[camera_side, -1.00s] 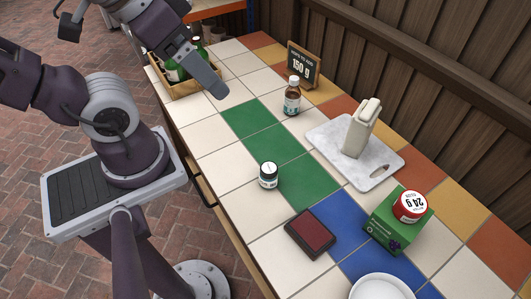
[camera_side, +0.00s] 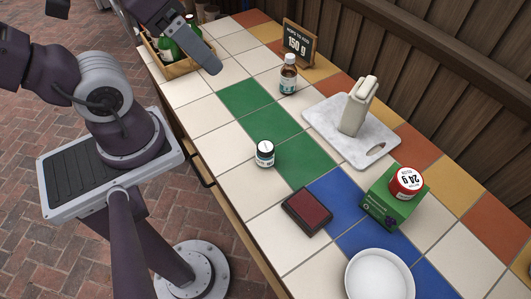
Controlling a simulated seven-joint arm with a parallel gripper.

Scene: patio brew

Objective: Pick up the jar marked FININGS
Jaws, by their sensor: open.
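A small jar (camera_side: 265,153) with a pale lid, dark glass and a white label stands upright on the tiled counter, at the left edge of the green tiles. Its label is too small to read, so I cannot tell whether it says FININGS. A brown bottle (camera_side: 288,75) with a white cap and label stands farther back; its label is also unreadable. My gripper (camera_side: 213,66) is above the counter at the upper left, apart from both and holding nothing that I can see. Its jaws are seen edge-on.
A marble board (camera_side: 326,125) carries a beige object (camera_side: 357,105). A dark red pad (camera_side: 307,211) and white bowl (camera_side: 380,276) are in front.

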